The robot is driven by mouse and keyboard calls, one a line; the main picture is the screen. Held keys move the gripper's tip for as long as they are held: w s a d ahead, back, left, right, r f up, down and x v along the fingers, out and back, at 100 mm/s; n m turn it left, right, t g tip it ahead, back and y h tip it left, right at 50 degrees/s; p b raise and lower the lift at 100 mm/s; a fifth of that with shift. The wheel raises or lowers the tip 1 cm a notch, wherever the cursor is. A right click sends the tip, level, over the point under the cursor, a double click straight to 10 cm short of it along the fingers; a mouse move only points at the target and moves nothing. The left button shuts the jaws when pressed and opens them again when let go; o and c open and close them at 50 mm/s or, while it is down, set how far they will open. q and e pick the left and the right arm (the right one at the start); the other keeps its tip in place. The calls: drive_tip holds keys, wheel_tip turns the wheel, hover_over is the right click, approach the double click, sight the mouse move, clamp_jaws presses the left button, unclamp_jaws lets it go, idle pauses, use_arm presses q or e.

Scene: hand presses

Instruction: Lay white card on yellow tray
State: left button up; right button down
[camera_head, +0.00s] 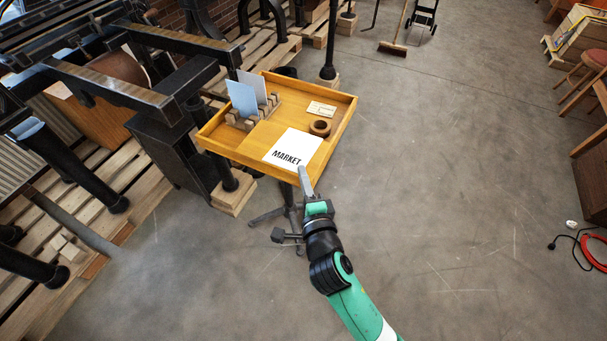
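A yellow wooden tray (342,113) with raised sides stands on a dark stand. A white card (293,146) printed "MARKET" shows over its front right part. It looks flat, but I cannot tell if it rests on the tray floor. My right gripper (304,175) is at the tray's front edge, its tip overlapping or very near the card's front corner. The fingers are seen nearly edge-on, so I cannot tell whether they are open or shut on the card. My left gripper is not in view.
In the tray, a slotted wooden rack (249,121) holds a pale blue card (242,98) and a greyish card (253,83). A brown ring (320,128) and a small cream label (321,108) lie to the right.

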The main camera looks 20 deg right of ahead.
wheel_tip(320, 180, down, 5)
drive_tip(key=b, duration=0.4)
drive_tip(key=shift+f, duration=0.1)
drive_tip(key=c, duration=0.9)
unclamp_jaws()
drive_tip(key=shift+f+b, duration=1.25)
drive_tip(key=shift+b, duration=0.4)
drive_tip(key=shift+a, duration=0.1)
